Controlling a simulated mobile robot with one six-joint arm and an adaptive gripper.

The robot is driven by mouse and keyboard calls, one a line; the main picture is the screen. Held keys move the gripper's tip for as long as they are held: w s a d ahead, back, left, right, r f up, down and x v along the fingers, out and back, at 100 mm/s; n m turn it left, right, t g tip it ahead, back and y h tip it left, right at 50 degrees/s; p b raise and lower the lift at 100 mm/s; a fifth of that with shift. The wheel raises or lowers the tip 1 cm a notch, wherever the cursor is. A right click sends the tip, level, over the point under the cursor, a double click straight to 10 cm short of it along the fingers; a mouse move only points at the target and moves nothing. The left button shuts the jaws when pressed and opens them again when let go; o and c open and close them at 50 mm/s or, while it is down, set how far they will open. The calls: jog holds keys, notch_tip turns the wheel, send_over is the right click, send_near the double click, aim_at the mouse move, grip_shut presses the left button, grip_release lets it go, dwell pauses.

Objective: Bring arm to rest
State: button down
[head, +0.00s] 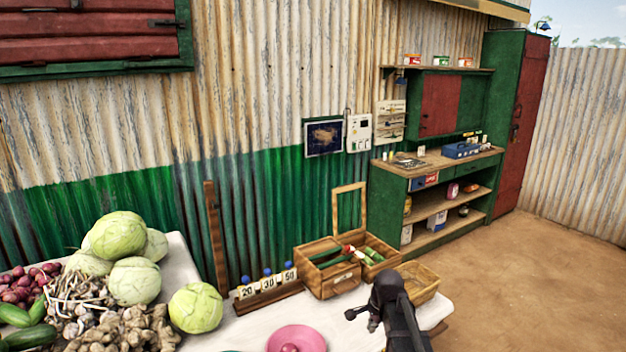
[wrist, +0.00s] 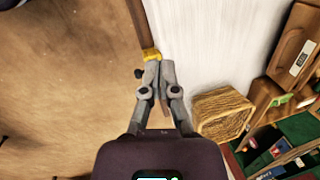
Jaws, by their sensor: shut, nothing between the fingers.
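My gripper (wrist: 153,66) is shut and empty in the wrist view, its two grey fingers together at the tips. It is over the edge of the white table (wrist: 207,45), with brown ground to the left. A small yellow thing (wrist: 150,54) shows just past the fingertips; I cannot tell whether it touches them. In the head view my dark arm reaches over the right end of the table (head: 232,325). The fingers are hard to make out there.
A woven basket (wrist: 222,112) lies near the gripper, beside a wooden box (head: 328,283) with an open lid. A pink dish (head: 296,338), number blocks (head: 268,284) and cabbages (head: 135,280) occupy the table. A green shelf unit (head: 440,190) stands beyond. The ground at right is clear.

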jog(key=s+r+n+g+h+p, duration=0.1)
jog(key=s+r+n+g+p, duration=0.1)
jog(key=s+n, duration=1.1)
jog(key=shift+s+r, duration=0.2)
jog(key=shift+s, duration=1.85)
